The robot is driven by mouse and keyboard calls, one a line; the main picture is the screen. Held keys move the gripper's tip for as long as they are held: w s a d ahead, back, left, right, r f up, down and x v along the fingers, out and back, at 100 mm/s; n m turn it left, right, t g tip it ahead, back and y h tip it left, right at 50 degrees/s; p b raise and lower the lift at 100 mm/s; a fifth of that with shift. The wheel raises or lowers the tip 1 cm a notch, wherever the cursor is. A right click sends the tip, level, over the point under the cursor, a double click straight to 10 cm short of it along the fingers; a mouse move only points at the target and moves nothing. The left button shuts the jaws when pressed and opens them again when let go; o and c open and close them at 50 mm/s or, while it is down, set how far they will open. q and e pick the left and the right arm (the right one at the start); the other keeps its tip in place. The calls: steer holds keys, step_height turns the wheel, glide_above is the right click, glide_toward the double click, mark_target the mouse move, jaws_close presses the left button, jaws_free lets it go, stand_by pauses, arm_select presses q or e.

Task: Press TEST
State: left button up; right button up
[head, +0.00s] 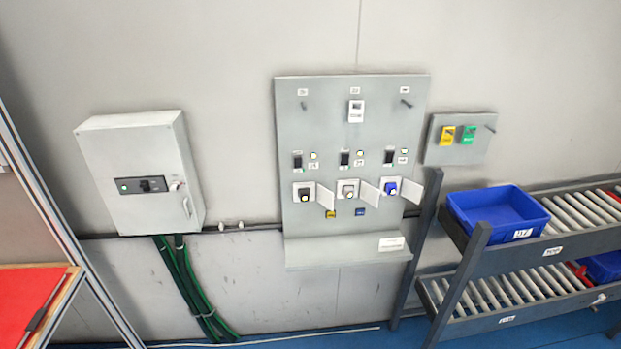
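A grey upright panel (316,130) is on the wall in the middle of the head view. Low on it are a small yellow piece (330,213) and a small blue piece (360,211), side by side. Above them are three socket-like units with open flaps: one dark (305,194), one pale (348,190) and one blue (390,188). A smaller panel (476,151) to the right carries a yellow tag (447,135) and a green tag (468,135). The lettering is too small to read, so I cannot tell which part is TEST. Neither gripper is in view.
A grey wall box (140,155) with a handle hangs at left, green cables (183,285) below it. A roller rack (555,245) with a blue bin (497,212) stands at right, its posts near the panel. A red-topped surface (28,300) is at lower left.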

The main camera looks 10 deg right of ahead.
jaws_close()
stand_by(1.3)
